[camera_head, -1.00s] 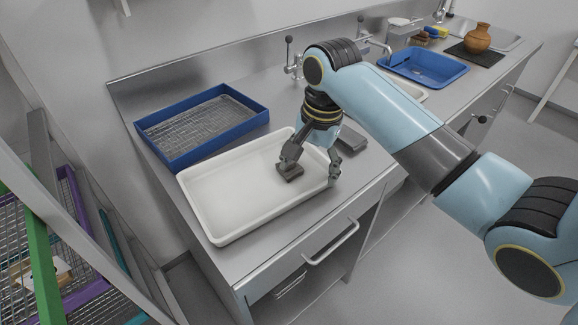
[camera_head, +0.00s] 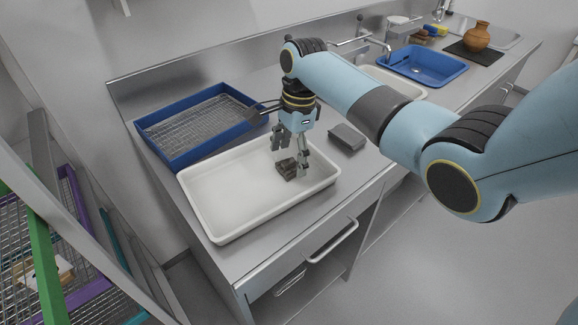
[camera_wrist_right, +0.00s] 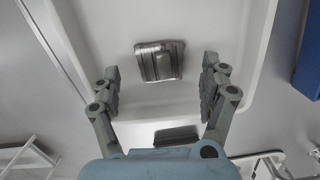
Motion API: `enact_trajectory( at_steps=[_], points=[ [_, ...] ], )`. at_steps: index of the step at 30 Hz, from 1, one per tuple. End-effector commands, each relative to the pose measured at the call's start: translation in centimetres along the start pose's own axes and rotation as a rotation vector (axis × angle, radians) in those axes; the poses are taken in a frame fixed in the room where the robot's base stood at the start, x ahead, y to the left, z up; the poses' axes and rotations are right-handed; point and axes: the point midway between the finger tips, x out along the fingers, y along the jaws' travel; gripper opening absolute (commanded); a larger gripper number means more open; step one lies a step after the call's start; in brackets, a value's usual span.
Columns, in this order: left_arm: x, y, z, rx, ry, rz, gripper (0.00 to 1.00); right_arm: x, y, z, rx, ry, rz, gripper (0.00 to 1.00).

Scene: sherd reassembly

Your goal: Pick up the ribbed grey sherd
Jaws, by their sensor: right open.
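The ribbed grey sherd (camera_head: 287,169) lies in the right part of the white tray (camera_head: 213,236). In the right wrist view the sherd (camera_wrist_right: 160,61) shows its ribbed face, with the white tray floor around it. My right gripper (camera_head: 290,157) is open and points down over the sherd. In the right wrist view the open fingers (camera_wrist_right: 160,80) stand wide on the left and right, with the sherd centred a little beyond their tips. The gripper is empty. In the head view a finger stands close beside the sherd; contact cannot be told. My left gripper is not in view.
A blue tray with a wire rack (camera_head: 203,122) stands behind the white tray. A grey block (camera_head: 347,137) lies on the counter to the right. A blue basin (camera_head: 422,66) and a brown jug (camera_head: 478,38) are farther back. The left of the white tray is clear.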

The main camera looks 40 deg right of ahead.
Motion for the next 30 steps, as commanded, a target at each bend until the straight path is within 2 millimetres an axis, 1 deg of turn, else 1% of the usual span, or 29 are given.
enact_trajectory(
  at_steps=[1, 4, 11, 14, 25, 30],
  points=[
    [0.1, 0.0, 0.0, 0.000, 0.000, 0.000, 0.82, 0.8, 0.0, 0.0, 0.000, 0.000, 0.001, 0.79],
    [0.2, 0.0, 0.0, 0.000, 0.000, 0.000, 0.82, 1.7, 0.0, 0.0, 0.000, 0.001, 0.000, 0.79],
    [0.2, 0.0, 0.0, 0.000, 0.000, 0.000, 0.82, 1.9, 0.0, 0.0, -0.001, 0.001, -0.001, 0.79],
    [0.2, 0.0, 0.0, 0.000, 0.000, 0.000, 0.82, 1.9, 0.0, 0.0, -0.001, 0.001, -0.001, 0.68],
    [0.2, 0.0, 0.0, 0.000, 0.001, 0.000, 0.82, 1.9, 0.0, 0.0, -0.001, 0.001, -0.002, 0.20],
    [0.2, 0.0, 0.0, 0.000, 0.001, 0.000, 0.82, 1.9, 0.0, 0.0, -0.001, 0.001, -0.002, 0.18]
  ],
)
